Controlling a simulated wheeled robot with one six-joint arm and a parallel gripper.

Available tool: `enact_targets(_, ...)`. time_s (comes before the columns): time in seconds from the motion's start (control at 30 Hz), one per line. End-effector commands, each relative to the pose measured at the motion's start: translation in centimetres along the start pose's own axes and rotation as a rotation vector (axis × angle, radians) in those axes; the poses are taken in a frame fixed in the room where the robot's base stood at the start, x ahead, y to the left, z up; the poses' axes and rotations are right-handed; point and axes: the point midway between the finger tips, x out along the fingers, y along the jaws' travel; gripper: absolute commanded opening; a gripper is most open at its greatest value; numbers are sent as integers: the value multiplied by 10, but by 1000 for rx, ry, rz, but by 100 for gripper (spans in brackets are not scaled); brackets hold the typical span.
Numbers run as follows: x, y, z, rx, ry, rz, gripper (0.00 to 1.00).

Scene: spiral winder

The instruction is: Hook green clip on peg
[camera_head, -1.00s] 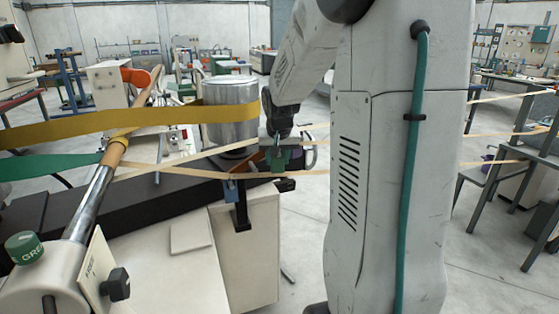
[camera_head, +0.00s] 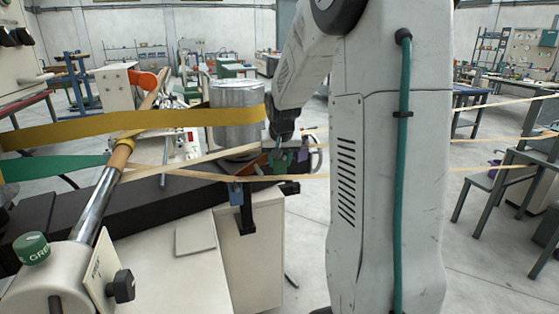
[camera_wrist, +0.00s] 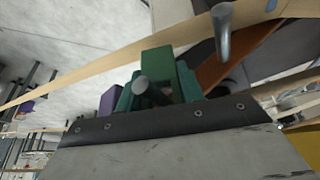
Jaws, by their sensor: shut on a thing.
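The green clip (camera_wrist: 160,72) is between the teal fingers of my gripper (camera_wrist: 157,90), which is shut on it. In the head view the clip (camera_head: 280,160) is small, beside the pale strips near the dark beam's end, with my gripper (camera_head: 281,150) above it. In the wrist view one grey round-ended peg (camera_wrist: 222,32) stands right of the clip, apart from it. Another grey rod end (camera_wrist: 147,90) overlaps the clip's lower part. I cannot tell whether the clip is hooked on it.
A purple clip (camera_head: 304,149) is just right of the green one. A blue clip (camera_head: 235,194) sits by a black bracket. A metal cylinder (camera_head: 237,122) and yellow band (camera_head: 140,121) are to the left. Pale strips (camera_head: 215,176) cross near the gripper.

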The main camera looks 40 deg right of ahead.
Motion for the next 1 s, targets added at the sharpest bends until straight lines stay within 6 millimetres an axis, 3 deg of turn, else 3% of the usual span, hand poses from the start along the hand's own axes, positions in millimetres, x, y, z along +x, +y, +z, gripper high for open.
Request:
enact_targets(0.23,0,0,0,0,0,0,16)
enact_targets(0.27,0,0,0,0,0,0,43)
enact_targets(0.33,0,0,0,0,0,0,63)
enact_targets(0.87,-2,-4,-1,-2,6,-4,63)
enact_targets(1.0,-15,-3,-3,-2,11,-5,63)
